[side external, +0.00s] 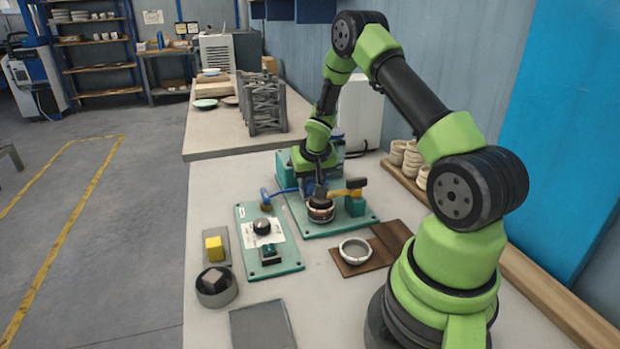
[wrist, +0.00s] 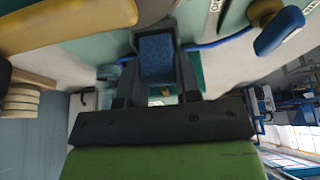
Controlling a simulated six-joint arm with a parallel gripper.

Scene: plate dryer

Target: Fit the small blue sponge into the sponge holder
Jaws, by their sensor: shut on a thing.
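The small blue sponge (wrist: 156,50) sits between the two fingers of my gripper (wrist: 158,62) in the wrist view, and the gripper is shut on it. In the side external view my gripper (side external: 318,188) points down over the back teal board, just above a round brown-rimmed pot (side external: 320,211). The sponge is too dark and small there to make out. I cannot tell for certain which fixture is the sponge holder. A small teal block (side external: 355,206) stands right of the pot.
A yellow block (side external: 214,248) and a round dark container (side external: 228,294) with a brown cube stand left. A grey bowl (side external: 355,250) sits on a brown board. A grey rack (side external: 264,105) stands behind.

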